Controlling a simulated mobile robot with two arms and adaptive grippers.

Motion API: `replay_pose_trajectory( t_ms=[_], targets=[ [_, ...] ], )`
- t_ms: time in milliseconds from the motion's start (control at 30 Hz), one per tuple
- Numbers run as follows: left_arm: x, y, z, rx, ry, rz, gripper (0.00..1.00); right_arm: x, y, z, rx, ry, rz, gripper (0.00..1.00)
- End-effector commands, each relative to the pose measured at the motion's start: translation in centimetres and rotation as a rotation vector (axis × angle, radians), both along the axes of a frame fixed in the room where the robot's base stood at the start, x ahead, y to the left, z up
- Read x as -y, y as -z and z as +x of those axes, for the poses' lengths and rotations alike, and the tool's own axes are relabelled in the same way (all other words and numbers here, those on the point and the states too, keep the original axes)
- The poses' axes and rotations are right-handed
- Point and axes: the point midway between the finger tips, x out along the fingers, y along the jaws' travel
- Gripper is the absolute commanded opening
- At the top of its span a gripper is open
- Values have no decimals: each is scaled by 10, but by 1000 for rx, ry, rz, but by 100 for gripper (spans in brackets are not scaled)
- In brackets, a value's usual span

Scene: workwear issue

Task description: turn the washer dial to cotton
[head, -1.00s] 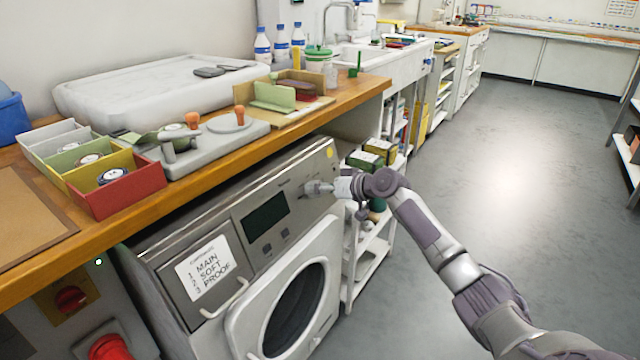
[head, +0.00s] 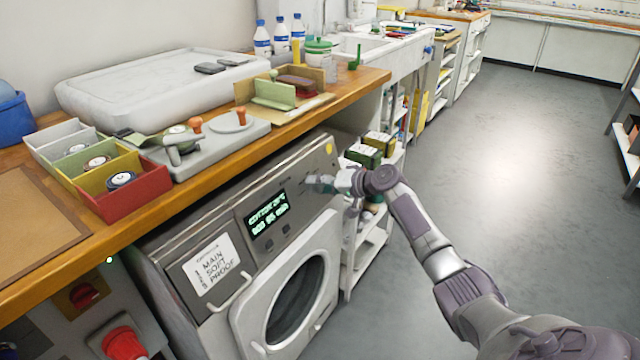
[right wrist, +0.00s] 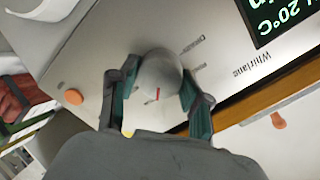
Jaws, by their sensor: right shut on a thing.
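The washer (head: 262,190) stands under the wooden counter. Its display (head: 267,214) is lit with green text; the top line looks like "COTTON 20°C". In the right wrist view, part of the display (right wrist: 283,18) shows "20°C". My right gripper (head: 326,183) is at the right end of the washer's panel. In the right wrist view, my right gripper (right wrist: 158,78) has a finger on each side of the round grey dial (right wrist: 158,72) and is shut on it. A red mark shows on the dial. In the head view the gripper hides most of the dial. My left gripper is out of view.
The counter edge (head: 200,165) runs just above the washer. A handwritten label (head: 215,265) reads main, soft, proof. The round door (head: 300,290) is closed. A shelf with boxes (head: 364,155) stands right of the washer. The floor (head: 500,190) to the right is clear.

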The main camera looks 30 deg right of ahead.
Motion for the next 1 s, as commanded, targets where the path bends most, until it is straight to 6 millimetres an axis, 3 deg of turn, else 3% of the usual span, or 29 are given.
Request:
replay_pose_trajectory(
  t_ms=[367, 400, 533, 833, 1000],
  targets=[
    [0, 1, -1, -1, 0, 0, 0, 1, -2, 1, 3, 5, 3, 13],
    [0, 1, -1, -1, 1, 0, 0, 1, -2, 1, 3, 4, 2, 55],
    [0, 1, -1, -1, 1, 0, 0, 1, -1, 0, 2, 3, 2, 74],
    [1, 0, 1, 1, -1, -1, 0, 1, -1, -1, 1, 2, 2, 74],
    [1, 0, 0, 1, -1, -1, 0, 8, -6, -15, 0, 3, 0, 74]
  ],
)
